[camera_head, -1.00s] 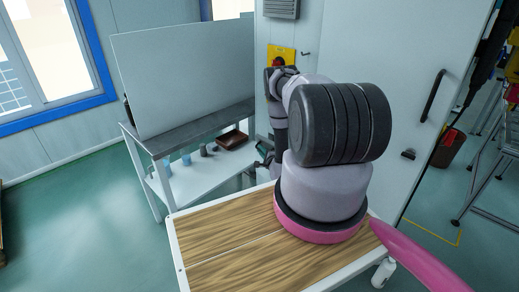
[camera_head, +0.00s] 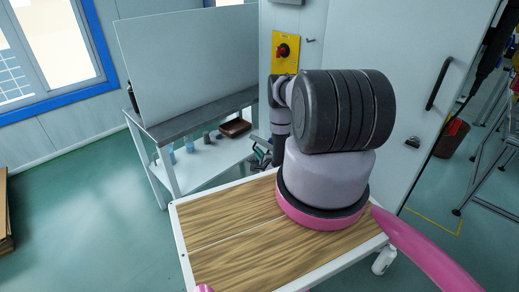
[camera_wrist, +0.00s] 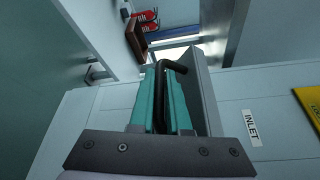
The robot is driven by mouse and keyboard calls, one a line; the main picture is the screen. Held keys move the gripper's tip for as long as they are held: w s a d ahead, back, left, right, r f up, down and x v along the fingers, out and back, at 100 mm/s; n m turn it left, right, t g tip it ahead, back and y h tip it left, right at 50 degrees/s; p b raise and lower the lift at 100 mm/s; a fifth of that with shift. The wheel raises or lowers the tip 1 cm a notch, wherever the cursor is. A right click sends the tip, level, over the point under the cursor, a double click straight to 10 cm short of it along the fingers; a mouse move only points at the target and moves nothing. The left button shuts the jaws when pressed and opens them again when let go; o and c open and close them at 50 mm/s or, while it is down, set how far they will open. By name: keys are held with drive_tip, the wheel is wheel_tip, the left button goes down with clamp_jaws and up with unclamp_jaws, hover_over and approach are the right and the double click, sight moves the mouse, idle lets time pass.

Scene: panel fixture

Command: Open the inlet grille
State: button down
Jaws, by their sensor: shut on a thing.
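In the wrist view, the teal fingers of my gripper (camera_wrist: 163,100) are shut on a black bar handle (camera_wrist: 175,67). The handle stands beside a grey plate (camera_wrist: 205,85) seen nearly edge-on, which looks like the inlet grille; its slats are not visible. A white INLET label (camera_wrist: 251,128) is on the pale panel to the right of it. In the head view, my gripper (camera_head: 262,154) shows small and partly hidden beyond my arm, near the shelf unit. The grille cannot be made out there.
A yellow plate with a red switch (camera_head: 285,52) is on the wall above my arm. A grey-topped shelf unit (camera_head: 200,118) with a large upright board (camera_head: 190,65) stands at left. A cabinet door with a black handle (camera_head: 438,84) is at right.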

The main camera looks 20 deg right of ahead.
wheel_tip(320, 180, down, 6)
drive_tip(key=a+n+t, duration=0.1)
drive_tip(key=n, duration=0.1)
drive_tip(key=shift+a+n, duration=0.15)
drive_tip(key=shift+n, duration=0.15)
drive_tip(key=shift+f, duration=0.1)
idle(0.4)
drive_tip(key=c, duration=0.9)
unclamp_jaws()
drive_tip(key=shift+s, duration=0.1)
